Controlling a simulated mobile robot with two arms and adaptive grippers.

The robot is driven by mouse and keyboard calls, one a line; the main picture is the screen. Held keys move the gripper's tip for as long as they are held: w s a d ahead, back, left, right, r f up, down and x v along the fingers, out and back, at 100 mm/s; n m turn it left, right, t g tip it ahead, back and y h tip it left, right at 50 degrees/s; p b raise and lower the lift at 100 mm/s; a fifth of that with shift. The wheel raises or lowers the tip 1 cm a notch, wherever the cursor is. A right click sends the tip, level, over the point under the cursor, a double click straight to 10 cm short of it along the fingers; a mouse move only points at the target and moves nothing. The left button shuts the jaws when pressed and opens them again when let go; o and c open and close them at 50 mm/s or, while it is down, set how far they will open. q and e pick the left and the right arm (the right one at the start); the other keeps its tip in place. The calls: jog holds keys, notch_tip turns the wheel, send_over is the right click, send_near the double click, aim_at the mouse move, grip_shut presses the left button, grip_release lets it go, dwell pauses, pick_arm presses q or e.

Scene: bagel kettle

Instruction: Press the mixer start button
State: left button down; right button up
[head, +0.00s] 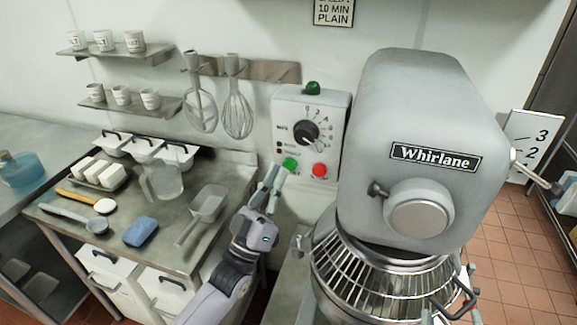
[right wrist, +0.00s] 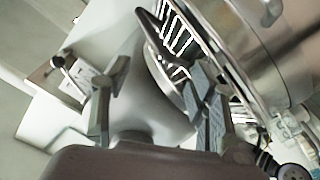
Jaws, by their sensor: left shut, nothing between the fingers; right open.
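The mixer (head: 415,110) is a big grey machine marked Whirlane. Its control box (head: 335,105) is on the wall side, left of the mixer head. The box carries a green button (head: 291,164), a red button (head: 319,170) and a black dial (head: 306,132). My left gripper (head: 275,178) is shut and empty, with its fingertips just below and left of the green button. I cannot tell whether they touch it. My right gripper (right wrist: 155,95) is open and empty in the right wrist view, near the mixer's wire guard (right wrist: 180,45).
A steel table (head: 115,215) on the left holds a scoop (head: 205,208), a clear jug (head: 163,182) and a blue sponge (head: 141,231). Whisks (head: 237,112) hang on the wall. The wire guard (head: 350,262) and bowl stand below the mixer head. A lever (head: 535,172) sticks out right.

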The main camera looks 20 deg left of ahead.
pick_arm(q)
jog(key=shift+w, duration=0.15)
dwell(0.4)
jog(key=shift+w, duration=0.3)
